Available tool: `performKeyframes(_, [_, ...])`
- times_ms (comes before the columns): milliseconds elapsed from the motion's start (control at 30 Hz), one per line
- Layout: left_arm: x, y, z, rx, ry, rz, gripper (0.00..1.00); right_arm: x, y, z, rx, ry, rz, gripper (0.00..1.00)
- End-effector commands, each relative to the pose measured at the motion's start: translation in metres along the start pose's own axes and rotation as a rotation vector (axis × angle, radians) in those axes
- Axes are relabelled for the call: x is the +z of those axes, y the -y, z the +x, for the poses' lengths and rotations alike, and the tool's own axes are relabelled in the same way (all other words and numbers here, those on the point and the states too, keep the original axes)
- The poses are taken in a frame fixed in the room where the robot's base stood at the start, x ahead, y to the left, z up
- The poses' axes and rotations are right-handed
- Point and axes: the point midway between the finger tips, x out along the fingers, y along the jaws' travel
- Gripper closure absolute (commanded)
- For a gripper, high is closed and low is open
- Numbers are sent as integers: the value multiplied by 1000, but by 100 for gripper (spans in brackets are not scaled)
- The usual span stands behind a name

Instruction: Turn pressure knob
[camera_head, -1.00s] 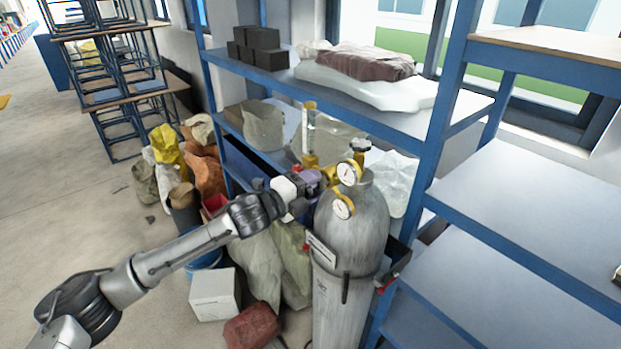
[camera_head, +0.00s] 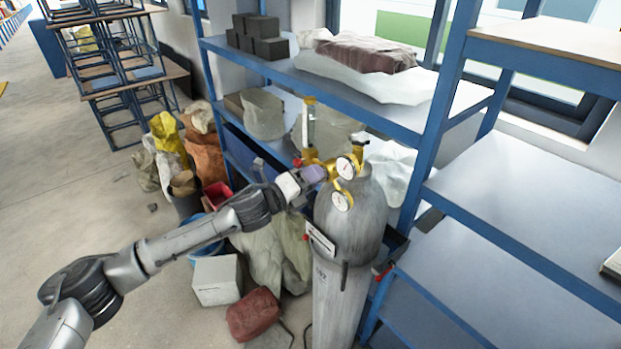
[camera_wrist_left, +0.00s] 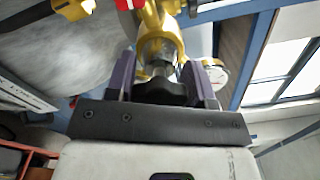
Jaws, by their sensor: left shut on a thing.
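The pressure knob (camera_wrist_left: 160,92) is black and sits on the yellow brass regulator (camera_wrist_left: 158,30) in the left wrist view. My left gripper (camera_wrist_left: 163,80) has its purple fingers on both sides of the knob and is shut on it. In the head view my left gripper (camera_head: 314,173) reaches the regulator from the left and hides the knob. The regulator (camera_head: 333,167) has two round white gauges, an upper one (camera_head: 346,166) and a lower one (camera_head: 342,200). It is mounted on a grey gas cylinder (camera_head: 345,240) standing upright. My right gripper is not in view.
Blue shelving (camera_head: 436,120) stands behind and right of the cylinder, with dark blocks (camera_head: 262,40) and folded cloth (camera_head: 365,52) on top. Sacks (camera_head: 262,255), a white box (camera_head: 216,280) and a red bundle (camera_head: 253,314) crowd the floor left of the cylinder. Open floor lies further left.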

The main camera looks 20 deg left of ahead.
Motion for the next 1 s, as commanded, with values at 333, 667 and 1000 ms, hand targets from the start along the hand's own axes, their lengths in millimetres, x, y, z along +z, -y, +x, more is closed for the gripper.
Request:
performKeyframes(333, [-1, 0, 0, -1, -1, -1, 42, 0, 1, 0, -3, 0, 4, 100])
performKeyframes(667, [0, 0, 0, 0, 0, -1, 27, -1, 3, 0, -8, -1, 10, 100])
performKeyframes(1000, [-1, -3, -30, 1, 0, 1, 27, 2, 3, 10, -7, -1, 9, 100])
